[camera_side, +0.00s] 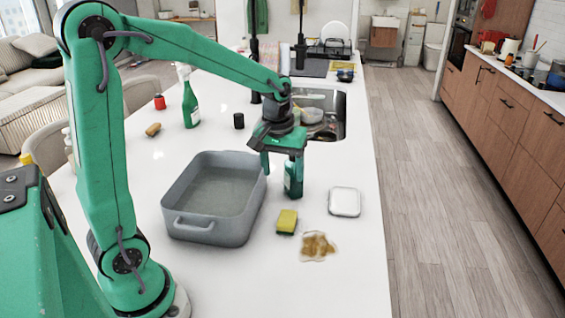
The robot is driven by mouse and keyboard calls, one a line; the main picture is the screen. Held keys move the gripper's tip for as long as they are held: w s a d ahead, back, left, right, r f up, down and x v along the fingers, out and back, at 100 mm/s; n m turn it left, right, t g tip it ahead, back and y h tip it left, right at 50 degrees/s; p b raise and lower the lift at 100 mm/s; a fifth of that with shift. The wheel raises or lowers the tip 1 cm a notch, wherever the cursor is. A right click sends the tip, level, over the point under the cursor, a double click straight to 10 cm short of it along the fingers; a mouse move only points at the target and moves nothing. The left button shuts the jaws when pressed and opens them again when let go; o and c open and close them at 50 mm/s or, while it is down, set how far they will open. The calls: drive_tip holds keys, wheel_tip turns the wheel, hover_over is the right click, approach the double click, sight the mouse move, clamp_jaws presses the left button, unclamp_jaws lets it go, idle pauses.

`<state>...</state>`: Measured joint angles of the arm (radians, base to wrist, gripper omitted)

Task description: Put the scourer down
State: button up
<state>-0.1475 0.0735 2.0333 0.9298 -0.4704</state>
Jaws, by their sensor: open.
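A grey basin (178,222) stands left of the scourer. A brown spill (318,246) and a white square dish (344,202) are to its right. A spray bottle (190,100) and a dark cup (239,121) stand farther back. The front of the counter is clear.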

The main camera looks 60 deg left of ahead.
drive_tip(key=s+d+r+m+t, duration=0.2)
drive_tip(key=s+r+m, duration=0.1)
drive_tip(key=s, duration=0.4)
drive_tip(key=s+d+r+m+t, duration=0.2)
drive_tip(key=s+d+r+m, duration=0.1)
drive_tip(key=s, duration=0.5)
drive_tip(key=shift+s+d+r+m, duration=0.2)
drive_tip(key=shift+d+r+m, duration=0.1)
drive_tip(key=shift+r+m, duration=0.25)
drive_tip(key=shift+w, duration=0.1)
drive_tip(key=c, duration=0.9)
drive_tip(key=shift+w+f+n, duration=0.1)
drive_tip(key=shift+w+n, duration=0.1)
drive_tip(key=shift+n, duration=0.05)
drive_tip(key=c, duration=0.3)
drive_tip(key=shift+w+f, duration=0.15)
drive_tip(key=shift+w, duration=0.1)
clamp_jaws()
drive_tip(key=w+f+n+g, duration=0.5)
drive_tip(key=w+f+n, duration=0.4)
drive_tip(key=f, duration=0.3)
drive_tip(key=shift+w+f+n, duration=0.3)
drive_tip(key=shift+w+f, duration=0.1)
drive_tip(key=shift+w, duration=0.45)
